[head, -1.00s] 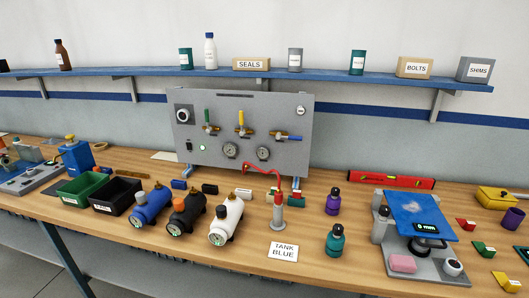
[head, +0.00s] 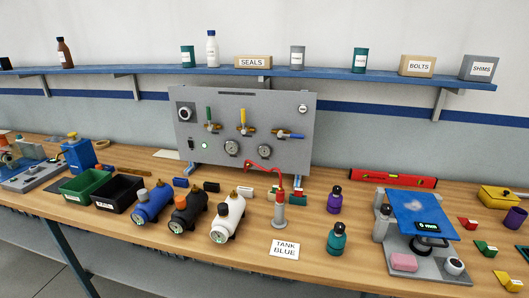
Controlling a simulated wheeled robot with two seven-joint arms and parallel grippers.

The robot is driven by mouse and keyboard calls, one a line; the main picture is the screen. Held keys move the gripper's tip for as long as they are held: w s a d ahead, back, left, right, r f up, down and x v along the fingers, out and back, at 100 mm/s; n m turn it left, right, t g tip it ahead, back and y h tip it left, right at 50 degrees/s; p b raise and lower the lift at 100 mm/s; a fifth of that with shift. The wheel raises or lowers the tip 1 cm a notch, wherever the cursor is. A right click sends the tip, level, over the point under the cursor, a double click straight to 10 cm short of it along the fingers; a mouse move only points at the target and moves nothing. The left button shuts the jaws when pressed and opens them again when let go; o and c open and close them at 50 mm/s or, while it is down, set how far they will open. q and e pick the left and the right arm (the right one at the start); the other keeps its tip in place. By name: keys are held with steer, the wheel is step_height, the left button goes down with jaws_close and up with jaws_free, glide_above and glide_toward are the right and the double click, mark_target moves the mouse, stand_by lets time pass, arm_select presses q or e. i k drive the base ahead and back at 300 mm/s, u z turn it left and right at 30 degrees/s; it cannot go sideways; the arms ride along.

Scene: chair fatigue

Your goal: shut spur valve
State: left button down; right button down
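A grey upright panel (head: 245,102) stands at the back of the bench. It carries three brass valves with lever handles. The green lever (head: 209,114) and the yellow lever (head: 244,116) point up, and the blue lever (head: 292,135) points sideways to the right. I cannot read which one is the spur valve. A small green light (head: 205,146) glows at the left. Neither of my grippers is in view.
Blue (head: 152,204), black (head: 188,214) and white (head: 227,219) cylinders lie before the panel. Bins (head: 118,194) are left; a blue-topped stand (head: 425,216) is right.

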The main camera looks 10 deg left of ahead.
mark_target(292, 136)
steer(key=u, duration=0.55)
steer(key=k, duration=1.3)
steer(key=z, duration=0.4)
steer(key=i, duration=0.85)
steer(key=z, duration=0.85)
steer(key=i, duration=0.4)
steer(key=z, duration=0.15)
